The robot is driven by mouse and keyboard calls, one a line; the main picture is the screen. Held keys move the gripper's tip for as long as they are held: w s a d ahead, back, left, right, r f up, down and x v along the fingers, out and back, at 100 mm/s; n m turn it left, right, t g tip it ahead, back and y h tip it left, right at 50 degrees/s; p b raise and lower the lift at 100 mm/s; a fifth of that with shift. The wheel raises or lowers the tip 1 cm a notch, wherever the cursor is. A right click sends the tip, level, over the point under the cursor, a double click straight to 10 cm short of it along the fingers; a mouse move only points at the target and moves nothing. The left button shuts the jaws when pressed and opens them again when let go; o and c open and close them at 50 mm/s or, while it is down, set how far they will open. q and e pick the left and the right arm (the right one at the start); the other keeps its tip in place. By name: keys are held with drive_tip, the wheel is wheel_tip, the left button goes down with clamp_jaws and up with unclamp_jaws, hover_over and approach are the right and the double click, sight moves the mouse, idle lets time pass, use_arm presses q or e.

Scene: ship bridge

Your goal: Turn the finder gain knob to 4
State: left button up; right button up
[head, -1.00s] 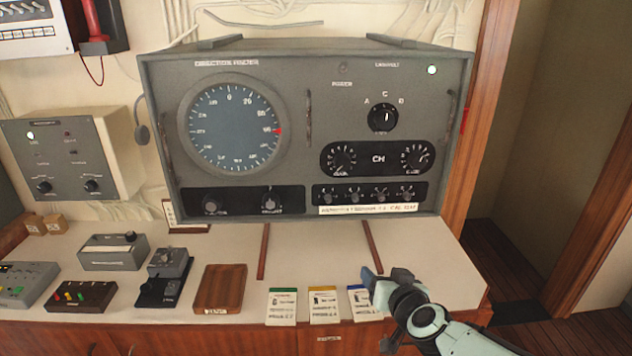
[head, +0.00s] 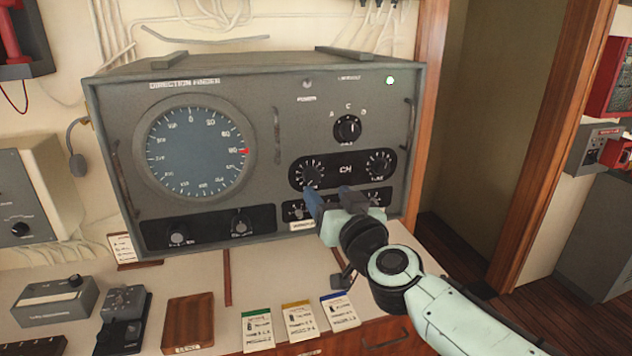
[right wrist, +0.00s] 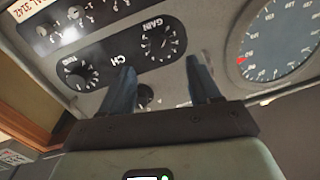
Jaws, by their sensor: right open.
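The gain knob (head: 311,173) is a black round dial at the left end of the CH panel on the grey direction finder box (head: 290,110). In the right wrist view, which is upside down, the knob (right wrist: 158,42) has the word GAIN beside it. Its numbers are too small to read surely. My right gripper (head: 328,196) is open and empty just in front of the panel, a little below the knob in the head view. In the right wrist view my two fingers (right wrist: 160,68) stand apart, the knob showing beyond their tips. My left gripper is out of view.
The tune knob (head: 380,164) sits right of CH, and a lettered selector knob (head: 347,129) above. Small knobs lie in a row below. Vertical handles (head: 277,137) stick out from the panel. Cards (head: 298,320) and a brown block (head: 188,322) lie on the desk.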

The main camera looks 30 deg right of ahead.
sight(314, 178)
drive_tip(key=w, duration=0.4)
drive_tip(key=w+d, duration=0.1)
drive_tip(key=w, duration=0.1)
drive_tip(key=shift+w, duration=0.4)
drive_tip(key=c, duration=1)
